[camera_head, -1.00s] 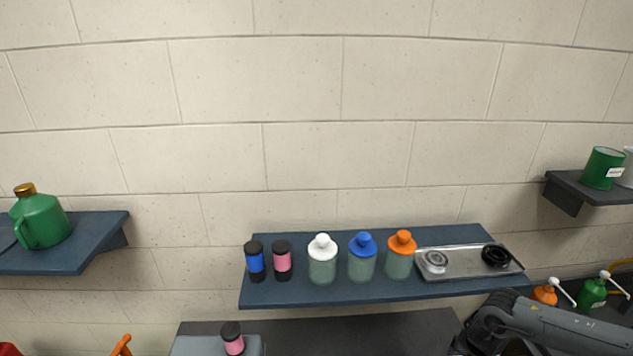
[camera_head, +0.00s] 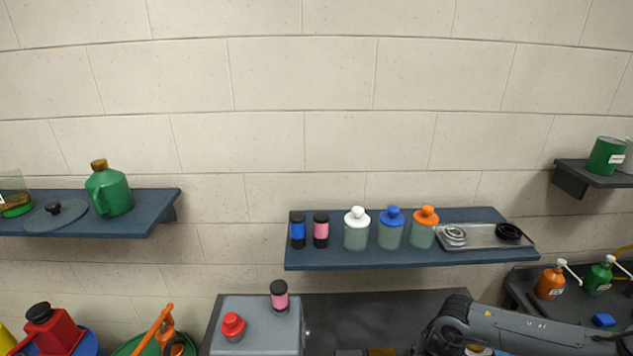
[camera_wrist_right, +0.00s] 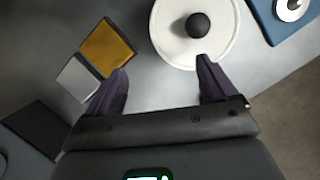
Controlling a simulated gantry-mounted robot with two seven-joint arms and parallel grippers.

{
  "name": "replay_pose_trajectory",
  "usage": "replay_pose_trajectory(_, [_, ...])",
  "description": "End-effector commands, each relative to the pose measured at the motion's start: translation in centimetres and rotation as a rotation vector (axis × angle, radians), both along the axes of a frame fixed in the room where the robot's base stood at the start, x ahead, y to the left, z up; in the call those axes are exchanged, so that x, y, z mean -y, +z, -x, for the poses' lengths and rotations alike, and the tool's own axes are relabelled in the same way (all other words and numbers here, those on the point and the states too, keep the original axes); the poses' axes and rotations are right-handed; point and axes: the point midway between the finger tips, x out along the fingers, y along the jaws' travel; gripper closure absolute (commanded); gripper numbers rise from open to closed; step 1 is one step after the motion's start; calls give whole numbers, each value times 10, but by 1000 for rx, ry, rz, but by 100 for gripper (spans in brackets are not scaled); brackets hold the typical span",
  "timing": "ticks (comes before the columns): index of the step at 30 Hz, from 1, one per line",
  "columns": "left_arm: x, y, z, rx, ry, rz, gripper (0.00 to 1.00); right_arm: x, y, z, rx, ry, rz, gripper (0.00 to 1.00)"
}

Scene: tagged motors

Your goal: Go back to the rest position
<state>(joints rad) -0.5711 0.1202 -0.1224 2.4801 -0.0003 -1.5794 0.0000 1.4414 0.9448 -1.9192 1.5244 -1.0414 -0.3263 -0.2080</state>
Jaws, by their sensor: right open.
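My right gripper (camera_wrist_right: 163,82) is open in the right wrist view, its two dark fingers apart with nothing between them. It is above a grey surface, near a white round lid with a dark knob (camera_wrist_right: 177,42). In the head view my right arm reaches in from the lower right; its gripper is hidden below the frame edge. My left gripper is not in view. A black and pink motor (camera_head: 279,296) stands on a grey box (camera_head: 258,318), beside a red-capped item (camera_head: 233,326). A blue and black motor (camera_head: 298,231) and another pink one (camera_head: 321,230) stand on the blue shelf (camera_head: 400,262).
Three capped bottles (camera_head: 390,228) and a metal tray (camera_head: 475,242) share the shelf. A left shelf holds a green jug (camera_head: 108,190). Orange and green pump bottles (camera_head: 550,281) stand at right. A yellow block (camera_wrist_right: 106,48) lies near my right gripper.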

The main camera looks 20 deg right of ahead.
Motion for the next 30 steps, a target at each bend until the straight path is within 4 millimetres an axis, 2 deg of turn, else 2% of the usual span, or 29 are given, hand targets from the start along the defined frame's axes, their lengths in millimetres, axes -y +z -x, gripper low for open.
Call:
replay_pose_trajectory(3, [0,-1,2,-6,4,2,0,-28,-18,7,28,9,-44,14])
replay_pose_trajectory(8, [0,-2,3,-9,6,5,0,-69,-35,15,83,8,-111,14])
replay_pose_trajectory(12, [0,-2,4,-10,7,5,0,-111,-46,26,145,-19,-188,14])
replay_pose_trajectory(16, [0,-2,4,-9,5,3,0,-151,-51,40,222,-89,-277,14])
replay_pose_trajectory(19, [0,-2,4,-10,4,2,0,-175,-47,51,287,-175,-344,14])
replay_pose_trajectory(24, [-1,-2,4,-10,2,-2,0,-191,-32,71,387,-372,-427,14])
replay_pose_trajectory(27, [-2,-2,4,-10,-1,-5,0,-187,-21,83,442,-510,-455,14])
replay_pose_trajectory(30, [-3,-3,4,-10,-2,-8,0,-174,-8,97,491,-658,-465,14])
